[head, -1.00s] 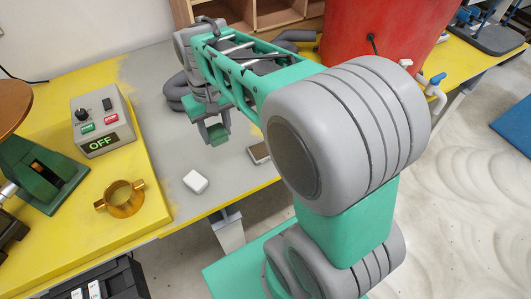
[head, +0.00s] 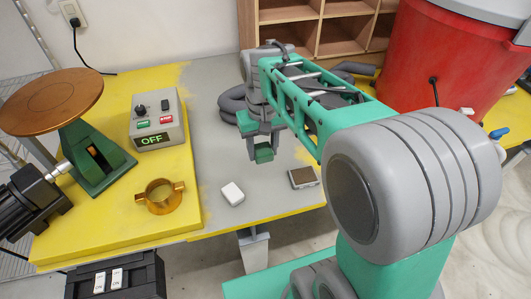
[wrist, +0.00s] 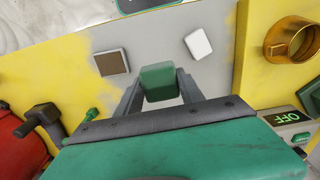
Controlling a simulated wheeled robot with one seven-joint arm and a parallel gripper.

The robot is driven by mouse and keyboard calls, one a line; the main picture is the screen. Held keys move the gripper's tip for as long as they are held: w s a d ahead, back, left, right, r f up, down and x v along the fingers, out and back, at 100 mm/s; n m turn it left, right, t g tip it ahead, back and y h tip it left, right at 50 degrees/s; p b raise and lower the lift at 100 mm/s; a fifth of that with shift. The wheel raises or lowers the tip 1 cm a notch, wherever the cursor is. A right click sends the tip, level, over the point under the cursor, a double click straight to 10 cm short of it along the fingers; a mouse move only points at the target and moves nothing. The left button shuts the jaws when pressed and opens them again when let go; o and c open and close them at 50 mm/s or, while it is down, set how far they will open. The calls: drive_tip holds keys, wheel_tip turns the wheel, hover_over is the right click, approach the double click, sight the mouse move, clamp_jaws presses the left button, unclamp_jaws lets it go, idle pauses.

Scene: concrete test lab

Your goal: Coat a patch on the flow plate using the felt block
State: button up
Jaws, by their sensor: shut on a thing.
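My gripper (wrist: 160,88) is shut on a small green block (wrist: 158,78), which I take to be the felt block. The block also shows in the head view (head: 264,154), held above the grey part of the table. The flow plate, a round copper-brown disc (head: 50,105), sits on a green stand at the left of the head view, well away from my gripper. It is out of the wrist view. A brown-topped square pad (head: 303,178) lies right of the block, and a white block (head: 232,193) lies to its lower left.
A brass ring (head: 160,197) with side lugs stands on the yellow tabletop (head: 105,228). A control box (head: 157,118) reading OFF is behind it. A black motor-like unit (head: 30,205) is at far left. A red drum (head: 440,60) stands right, and wooden shelving (head: 330,28) behind.

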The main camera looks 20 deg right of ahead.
drive_tip(key=s+d+m+p, duration=0.2)
drive_tip(key=d, duration=0.5)
drive_tip(key=n, duration=1.1)
approach(304, 175)
drive_tip(key=shift+f+b, duration=1.9)
drive_tip(key=shift+f, duration=1)
drive_tip(key=shift+f+b, duration=0.3)
drive_tip(key=shift+f, duration=0.25)
